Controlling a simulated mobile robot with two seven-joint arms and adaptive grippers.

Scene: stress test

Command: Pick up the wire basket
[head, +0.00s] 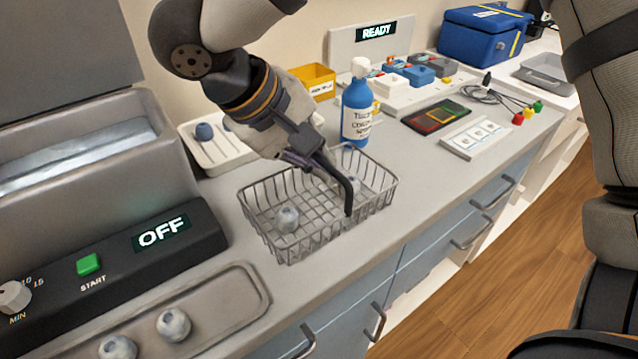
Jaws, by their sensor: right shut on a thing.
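The wire basket (268,238) is grey mesh and appears to rest upright on the grey counter, near its front edge. It holds a pale round piece (287,219) at its left and another (353,183) partly behind a finger. My right gripper (347,208) reaches down over the basket from the upper left. One dark curved finger shows, its tip at the basket's near rim; the other finger is mostly hidden. The gripper is shut on the basket. My left gripper is not in view.
A blue bottle (356,105) stands just behind the basket. A white tray (205,150) and yellow bin (318,80) are behind it. At left is a machine reading OFF (160,234), with a shallow tray (232,300) in front.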

